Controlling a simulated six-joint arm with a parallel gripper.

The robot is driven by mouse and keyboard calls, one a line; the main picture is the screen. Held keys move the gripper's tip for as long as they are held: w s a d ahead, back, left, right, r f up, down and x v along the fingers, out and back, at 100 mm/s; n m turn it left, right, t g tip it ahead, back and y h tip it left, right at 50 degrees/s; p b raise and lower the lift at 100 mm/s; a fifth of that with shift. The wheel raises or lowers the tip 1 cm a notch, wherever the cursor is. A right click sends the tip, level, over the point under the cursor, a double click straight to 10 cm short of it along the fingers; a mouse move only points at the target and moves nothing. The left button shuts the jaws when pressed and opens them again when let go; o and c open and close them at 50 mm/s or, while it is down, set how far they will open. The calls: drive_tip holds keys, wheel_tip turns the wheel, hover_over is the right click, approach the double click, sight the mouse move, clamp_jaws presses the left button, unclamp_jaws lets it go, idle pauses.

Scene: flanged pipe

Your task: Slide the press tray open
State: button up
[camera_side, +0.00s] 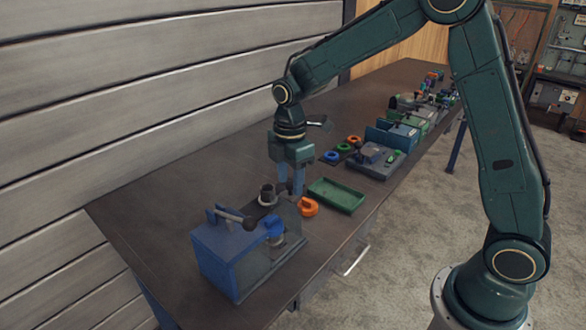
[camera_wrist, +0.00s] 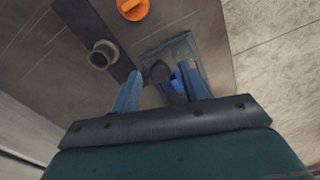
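My gripper (camera_side: 290,193) points down over the tray's far end. In the wrist view my two blue fingers (camera_wrist: 161,72) are apart, with a dark round knob (camera_wrist: 160,72) showing between them; I cannot tell whether they touch it.
An orange part (camera_side: 308,207) lies beside the tray, close to my gripper, with a green bin (camera_side: 337,195) beyond it. Coloured rings (camera_side: 343,147) and a grey-blue fixture (camera_side: 375,160) stand farther along the bench. The bench's left rear part is clear.

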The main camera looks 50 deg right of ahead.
wheel_tip(320, 180, up, 14)
idle(1.0)
drive_tip(key=shift+s, duration=0.1)
drive_tip(key=s, duration=1.5)
drive_tip(key=shift+s+d, duration=0.25)
drive_tip(key=shift+s, duration=0.15)
idle(0.6)
drive_tip(key=s+m+t, duration=0.5)
drive_tip(key=s+m, duration=0.4)
drive_tip(key=m, duration=0.6)
drive_tip(key=shift+s+d+r+t, duration=0.3)
drive_tip(key=shift+d+r, duration=0.05)
drive_tip(key=shift+d, duration=0.05)
